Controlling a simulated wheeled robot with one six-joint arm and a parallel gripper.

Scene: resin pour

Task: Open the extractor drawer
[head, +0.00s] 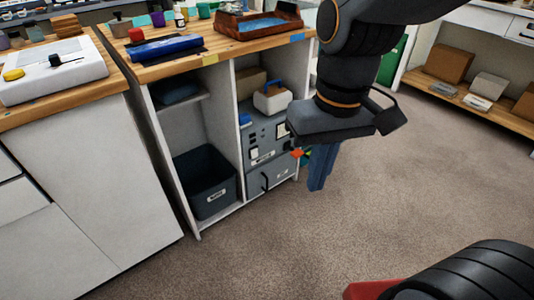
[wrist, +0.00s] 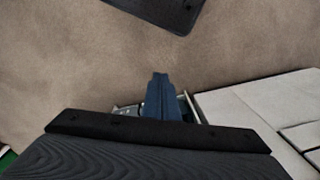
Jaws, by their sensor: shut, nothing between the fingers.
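The extractor is a grey unit (head: 265,140) in the right bay of the wood-topped cabinet. Its drawer front (head: 272,178) is low in that bay, with a dark upright handle (head: 264,181) in the head view. I cannot tell whether the drawer is fully closed or slightly out. My gripper (head: 317,187) has blue fingers pointing down, shut and empty, just right of and in front of the extractor, apart from the handle. In the wrist view the shut fingers (wrist: 160,76) hide much of a grey, light-edged part behind them, and the handle cannot be made out.
A dark bin (head: 205,185) stands in the left bay. A white-and-blue box (head: 271,98) sits on top of the extractor. A white cabinet (head: 90,190) stands at left. The carpet (head: 410,170) in front and to the right is clear.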

